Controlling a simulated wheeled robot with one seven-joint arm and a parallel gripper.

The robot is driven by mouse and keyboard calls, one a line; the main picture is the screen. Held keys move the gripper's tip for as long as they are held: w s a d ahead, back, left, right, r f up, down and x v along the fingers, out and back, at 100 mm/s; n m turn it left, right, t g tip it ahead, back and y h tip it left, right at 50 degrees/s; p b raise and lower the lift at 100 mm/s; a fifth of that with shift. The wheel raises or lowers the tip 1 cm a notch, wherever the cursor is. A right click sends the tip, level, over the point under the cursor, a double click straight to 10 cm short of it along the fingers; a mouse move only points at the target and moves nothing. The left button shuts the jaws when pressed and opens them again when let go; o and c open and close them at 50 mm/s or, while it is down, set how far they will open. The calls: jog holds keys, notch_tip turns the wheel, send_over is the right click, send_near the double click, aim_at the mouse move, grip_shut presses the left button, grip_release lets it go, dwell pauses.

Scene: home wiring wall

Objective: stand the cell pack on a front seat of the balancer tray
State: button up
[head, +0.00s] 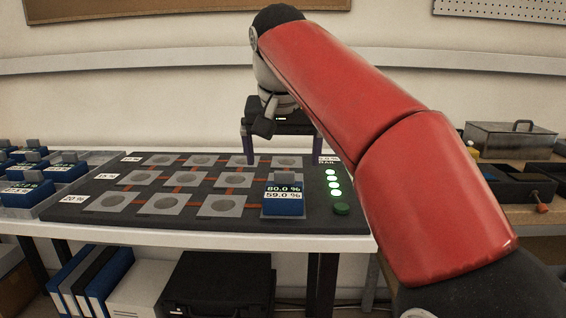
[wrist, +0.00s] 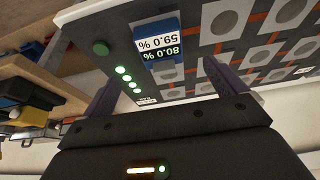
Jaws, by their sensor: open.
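The same pack shows in the wrist view (wrist: 156,45). The other front seats (head: 222,205) are bare grey plates with round marks. My gripper (head: 283,160) is open and empty, above the back right part of the tray and apart from the pack. In the wrist view its two fingers (wrist: 160,80) spread with nothing between them.
Several green lights (head: 332,179) glow beside a green button (head: 341,208) at the tray's right side. A rack of blue packs (head: 40,185) stands at the left. A metal box (head: 510,140) and dark boxes (head: 520,187) sit on the right bench.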

jog(key=shift+s+r, duration=0.15)
jog(key=shift+r, duration=0.25)
jog(key=s+d+f, duration=0.8)
jog(key=s+f, duration=0.3)
jog(key=f, duration=0.1)
jog(key=s+d+f+t, duration=0.1)
jog(key=s+d+f, duration=0.6)
jog(key=s+f, duration=0.4)
notch_tip(320, 180, down, 2)
jog(key=shift+d+f+p, duration=0.1)
jog(key=shift+d+p, duration=0.2)
jog(key=shift+d, duration=0.1)
dwell(0.7)
